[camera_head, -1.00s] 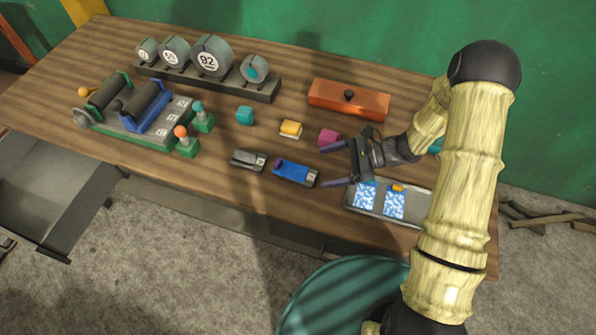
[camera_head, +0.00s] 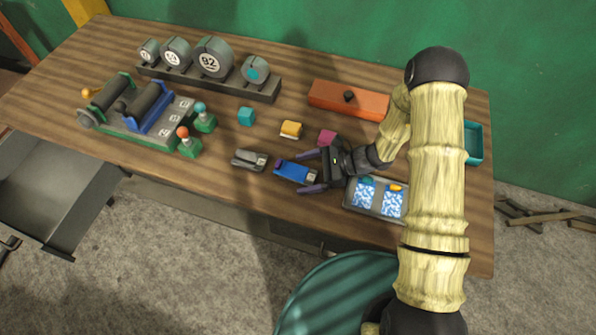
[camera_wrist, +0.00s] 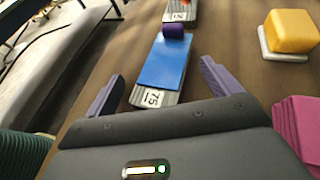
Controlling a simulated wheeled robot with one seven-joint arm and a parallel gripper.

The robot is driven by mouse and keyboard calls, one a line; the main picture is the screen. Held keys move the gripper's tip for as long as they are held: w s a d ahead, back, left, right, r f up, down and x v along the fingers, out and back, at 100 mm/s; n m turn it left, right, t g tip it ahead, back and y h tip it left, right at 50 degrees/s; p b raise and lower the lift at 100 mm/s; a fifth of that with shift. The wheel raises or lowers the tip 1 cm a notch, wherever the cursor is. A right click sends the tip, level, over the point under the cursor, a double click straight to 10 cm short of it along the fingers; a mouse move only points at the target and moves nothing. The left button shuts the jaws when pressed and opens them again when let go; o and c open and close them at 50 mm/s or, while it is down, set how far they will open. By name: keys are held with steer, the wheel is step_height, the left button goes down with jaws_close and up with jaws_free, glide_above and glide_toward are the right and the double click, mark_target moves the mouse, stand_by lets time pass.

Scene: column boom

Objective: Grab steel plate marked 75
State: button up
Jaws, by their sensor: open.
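The steel plate marked 75 (camera_wrist: 152,98) lies on the wooden table with a blue slab on top and a purple knob at its far end. It also shows in the head view as a blue-topped piece (camera_head: 290,170). My gripper (camera_head: 302,173) is open and empty, with one purple finger on each side of the plate's near end. In the wrist view my gripper (camera_wrist: 161,72) has the plate between its fingers, apart from both. I cannot tell how high the fingertips are above the table.
A second grey plate (camera_head: 249,159) lies just left. A yellow block (camera_wrist: 292,30) on a pale base and a magenta block (camera_wrist: 298,122) sit to the right in the wrist view. A tray (camera_head: 377,211) with blue-white pieces stands near the front edge. An orange box (camera_head: 340,103) is behind.

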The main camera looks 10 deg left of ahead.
steer(key=shift+c, duration=0.4)
steer(key=c, duration=1.7)
